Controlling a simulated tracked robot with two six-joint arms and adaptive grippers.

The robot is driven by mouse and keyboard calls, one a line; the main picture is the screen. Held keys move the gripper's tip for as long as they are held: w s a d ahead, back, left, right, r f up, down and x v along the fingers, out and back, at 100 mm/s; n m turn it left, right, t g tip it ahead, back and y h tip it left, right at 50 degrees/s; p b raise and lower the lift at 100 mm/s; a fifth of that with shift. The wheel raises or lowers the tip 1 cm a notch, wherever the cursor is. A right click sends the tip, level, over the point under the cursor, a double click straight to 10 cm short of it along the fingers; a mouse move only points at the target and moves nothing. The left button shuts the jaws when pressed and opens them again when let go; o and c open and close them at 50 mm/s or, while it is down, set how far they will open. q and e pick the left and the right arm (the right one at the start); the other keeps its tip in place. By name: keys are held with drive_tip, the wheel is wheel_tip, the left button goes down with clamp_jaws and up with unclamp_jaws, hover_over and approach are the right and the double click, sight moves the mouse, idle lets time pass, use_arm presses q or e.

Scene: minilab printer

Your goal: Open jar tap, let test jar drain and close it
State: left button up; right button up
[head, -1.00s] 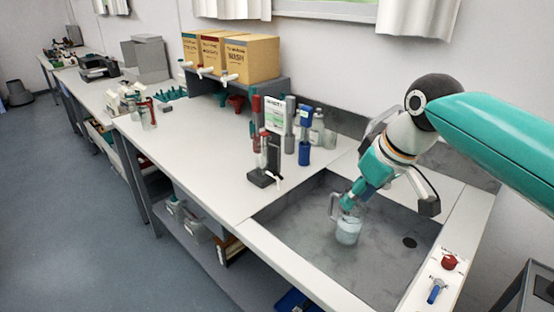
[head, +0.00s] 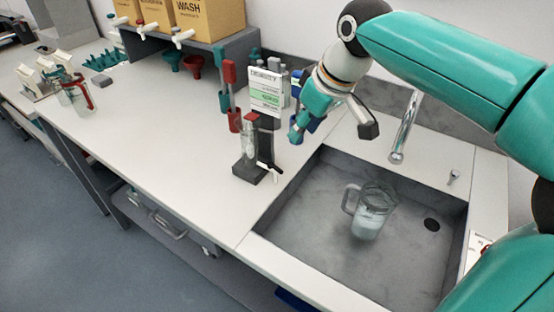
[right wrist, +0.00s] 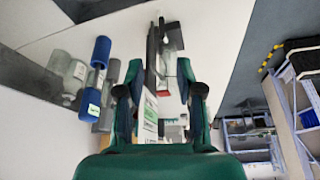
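The test jar (head: 249,140) is a small clear vessel on a dark upright stand (head: 249,172) at the sink's left edge. A tap with a small black and white lever (head: 269,170) sits low on its right side. Whether the tap is open is too small to tell. My right gripper (head: 298,132) is beside the stand on its right, above the counter, apart from the tap. In the right wrist view its two fingers (right wrist: 160,100) are spread, with the stand (right wrist: 172,38) and a white label card (right wrist: 150,117) beyond them. My left gripper is out of view.
A clear jug (head: 370,212) with pale liquid stands in the grey sink (head: 310,215). A chrome faucet (head: 404,130) rises behind it. Red and blue handled tools (head: 229,90) and bottles crowd behind the stand.

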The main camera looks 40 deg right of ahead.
sight(279, 168)
drive_tip(key=x, duration=1.5)
drive_tip(key=shift+w+a+f+b, duration=0.15)
drive_tip(key=shift+w+b, duration=0.1)
drive_tip(key=shift+b, duration=0.1)
